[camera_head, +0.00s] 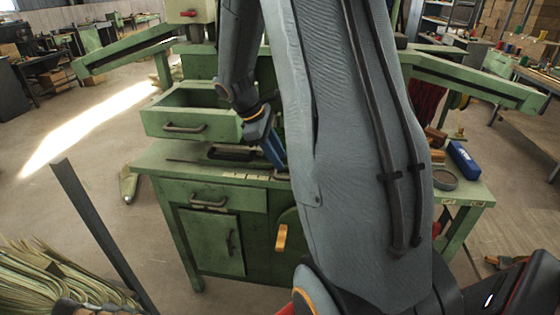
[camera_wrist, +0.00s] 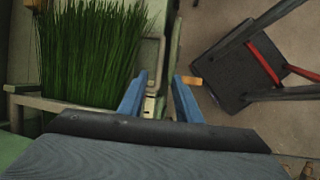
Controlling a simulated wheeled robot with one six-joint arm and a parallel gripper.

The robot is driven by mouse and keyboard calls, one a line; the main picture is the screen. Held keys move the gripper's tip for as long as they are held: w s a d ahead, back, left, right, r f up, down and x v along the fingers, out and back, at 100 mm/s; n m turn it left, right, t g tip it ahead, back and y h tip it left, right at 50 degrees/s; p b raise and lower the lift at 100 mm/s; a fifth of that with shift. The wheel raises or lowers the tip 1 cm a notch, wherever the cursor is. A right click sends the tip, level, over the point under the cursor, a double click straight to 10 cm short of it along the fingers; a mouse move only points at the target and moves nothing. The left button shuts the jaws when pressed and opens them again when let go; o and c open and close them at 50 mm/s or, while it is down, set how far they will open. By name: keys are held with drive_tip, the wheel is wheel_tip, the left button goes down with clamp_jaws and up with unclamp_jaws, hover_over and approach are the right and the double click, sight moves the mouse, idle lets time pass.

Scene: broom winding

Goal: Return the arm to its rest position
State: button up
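My gripper (camera_head: 275,158) hangs over the top of the green workbench (camera_head: 160,160), beside its pulled-out drawer, with its blue fingers pointing down. In the wrist view my gripper (camera_wrist: 162,84) has its two blue fingers apart, with nothing held between them. My arm rises above the bench and covers much of the middle of the head view. I cannot tell whether the fingers touch the bench.
The open green drawer (camera_head: 185,127) is just left of the gripper. A blue box (camera_head: 463,158) lies on the bench at right. A dark post (camera_head: 97,218) and straw bundles (camera_head: 60,282) stand at lower left. Green bristles (camera_wrist: 90,50) and a dark seat-like object (camera_wrist: 240,72) show in the wrist view.

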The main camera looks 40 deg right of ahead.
idle(0.4)
drive_tip(key=s+a+m+t+y, duration=0.1)
drive_tip(key=s+a+m, duration=0.3)
drive_tip(key=a, duration=0.7)
drive_tip(key=s+a+m+t+y, duration=0.2)
drive_tip(key=s+a+m+y, duration=0.1)
drive_tip(key=s+a, duration=0.5)
drive_tip(key=a+m, duration=0.1)
drive_tip(key=a, duration=0.2)
drive_tip(key=shift+a+f+y+b, duration=0.3)
drive_tip(key=shift+a+f+b, duration=0.05)
drive_tip(key=shift+b, duration=0.05)
drive_tip(key=shift+w, duration=0.1)
